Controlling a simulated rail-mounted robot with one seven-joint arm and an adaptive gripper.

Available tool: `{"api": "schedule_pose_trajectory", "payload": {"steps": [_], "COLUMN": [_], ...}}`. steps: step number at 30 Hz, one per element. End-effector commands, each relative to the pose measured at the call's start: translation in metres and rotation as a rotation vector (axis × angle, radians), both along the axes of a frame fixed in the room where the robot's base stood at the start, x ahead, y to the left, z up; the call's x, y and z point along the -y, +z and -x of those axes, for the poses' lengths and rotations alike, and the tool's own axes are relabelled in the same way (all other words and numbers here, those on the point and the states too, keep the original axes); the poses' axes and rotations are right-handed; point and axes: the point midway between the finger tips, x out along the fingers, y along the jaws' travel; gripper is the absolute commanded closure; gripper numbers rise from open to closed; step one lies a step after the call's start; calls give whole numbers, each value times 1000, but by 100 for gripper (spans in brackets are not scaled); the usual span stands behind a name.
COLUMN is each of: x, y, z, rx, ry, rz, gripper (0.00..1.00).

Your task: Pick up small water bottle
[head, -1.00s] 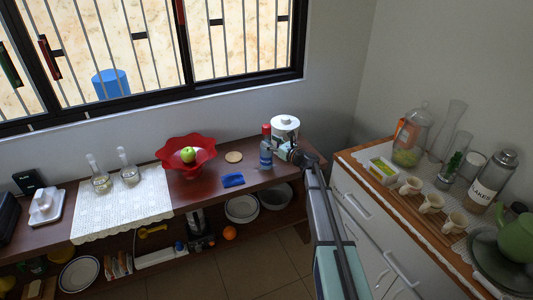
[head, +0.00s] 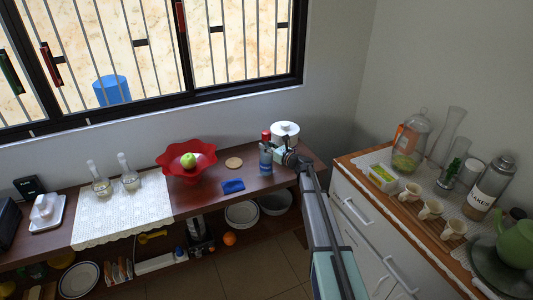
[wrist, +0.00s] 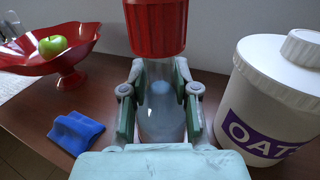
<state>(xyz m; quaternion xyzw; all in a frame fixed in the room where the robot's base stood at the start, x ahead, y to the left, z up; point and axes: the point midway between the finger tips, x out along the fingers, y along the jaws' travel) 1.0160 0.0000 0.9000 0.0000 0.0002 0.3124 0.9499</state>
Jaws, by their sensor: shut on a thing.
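The small water bottle (head: 265,160) stands upright on the dark wooden shelf, with a clear body and a red cap. In the wrist view its clear body (wrist: 160,120) is between the two fingers, and the red cap (wrist: 156,25) rises above them. My gripper (wrist: 160,92) is shut on the bottle's body, below the cap. In the head view my gripper (head: 277,155) reaches the bottle from the right. The bottle's base is hidden in the wrist view.
A white OATS jar (wrist: 280,90) stands close to the right of the bottle. A blue cloth-like item (wrist: 75,132) and a red bowl (wrist: 58,55) with a green apple (wrist: 52,46) are to the left. The wall and window are behind. A cabinet with cups (head: 410,190) is at right.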

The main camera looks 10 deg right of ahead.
Motion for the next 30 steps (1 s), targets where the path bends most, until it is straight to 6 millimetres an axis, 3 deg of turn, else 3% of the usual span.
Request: {"api": "schedule_pose_trajectory", "payload": {"steps": [11,30], "x": [0,0], "y": [29,171], "z": [1,0], "rx": [4,4], "ry": [0,0], "rz": [0,0], "gripper": [100,100]}}
